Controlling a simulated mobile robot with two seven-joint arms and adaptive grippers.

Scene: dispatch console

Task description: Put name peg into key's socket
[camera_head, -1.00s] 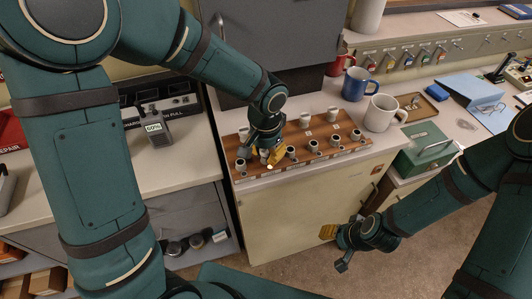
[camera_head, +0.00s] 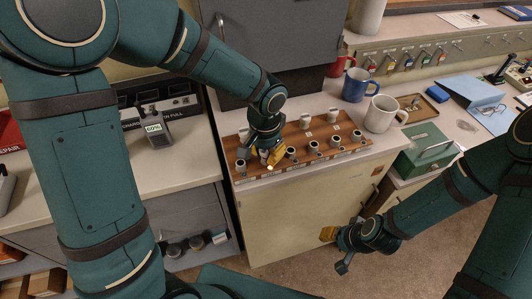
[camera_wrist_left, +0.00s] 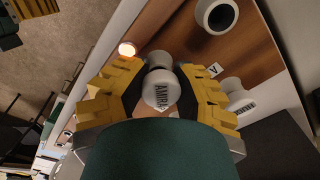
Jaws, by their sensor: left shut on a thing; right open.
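My left gripper (camera_head: 268,157) is over the left part of the wooden socket board (camera_head: 326,148). Colored key tags (camera_head: 407,62) hang on the back panel. My right gripper (camera_head: 335,240) is open and empty, low before the cabinet.
A lit lamp (camera_wrist_left: 127,49) is beside the left jaw. Blue (camera_head: 358,84) and white (camera_head: 383,113) mugs stand behind the board's right end. A green cash box (camera_head: 425,148) is to its right. A radio (camera_head: 156,127) stands on the left counter.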

